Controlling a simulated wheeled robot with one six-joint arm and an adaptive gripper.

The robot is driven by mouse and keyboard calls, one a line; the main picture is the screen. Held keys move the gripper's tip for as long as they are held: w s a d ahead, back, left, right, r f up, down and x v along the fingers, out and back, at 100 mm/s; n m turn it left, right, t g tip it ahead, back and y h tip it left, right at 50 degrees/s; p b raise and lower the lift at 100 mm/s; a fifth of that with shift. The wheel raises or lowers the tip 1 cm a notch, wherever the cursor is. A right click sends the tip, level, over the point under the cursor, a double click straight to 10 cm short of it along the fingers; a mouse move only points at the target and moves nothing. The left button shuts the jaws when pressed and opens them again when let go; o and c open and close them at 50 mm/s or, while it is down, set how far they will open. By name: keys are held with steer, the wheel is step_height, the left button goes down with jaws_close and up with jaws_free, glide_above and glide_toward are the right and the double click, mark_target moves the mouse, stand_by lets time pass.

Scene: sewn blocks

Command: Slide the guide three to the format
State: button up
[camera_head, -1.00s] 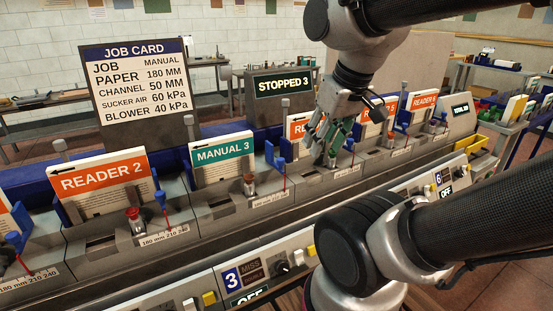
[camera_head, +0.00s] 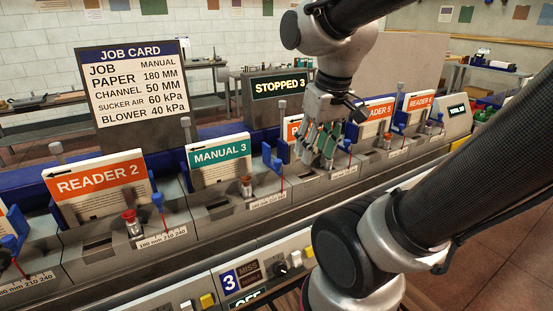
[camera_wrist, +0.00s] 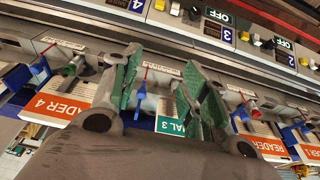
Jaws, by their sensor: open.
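The station three guide is a blue upright block (camera_head: 271,160) with a thin red pointer, just right of the teal MANUAL 3 booklet (camera_head: 220,152). Its scale label (camera_head: 267,199) lies at the pointer's foot. My gripper (camera_head: 318,150), with green finger pads, is open and to the right of that guide, in front of the station four booklet, in the head view. In the wrist view, which is upside down, my gripper (camera_wrist: 158,90) straddles a blue guide (camera_wrist: 141,92) beside the MANUAL 3 booklet (camera_wrist: 168,126). No contact is visible. The number at the format mark is too small to read.
The job card (camera_head: 138,82) reads paper 180 mm. A display (camera_head: 282,86) reads STOPPED 3. Posts and blue guides of neighbouring stations stand close by, including READER 2 (camera_head: 97,182). A control rail with knobs (camera_head: 279,268) runs along the front.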

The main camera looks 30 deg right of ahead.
mark_target(278, 160)
steer(key=w+f+m+g, duration=0.1)
steer(key=w+m, duration=0.1)
steer(key=w, duration=0.4)
steer(key=w+f+m, duration=0.1)
steer(key=w+m, duration=0.2)
steer(key=w, duration=0.3)
steer(key=w+d+f+m+g, duration=0.1)
steer(key=w+f+m, duration=0.1)
steer(key=w, duration=0.4)
steer(key=shift+w+g, duration=0.1)
steer(key=shift+g, duration=0.2)
steer(key=shift+r+m, duration=0.1)
steer(key=shift+m, duration=0.5)
steer(key=shift+f+m, duration=0.3)
steer(key=shift+f, duration=0.2)
step_height(278, 160, down, 7)
steer(key=shift+r, duration=0.1)
jaws_close()
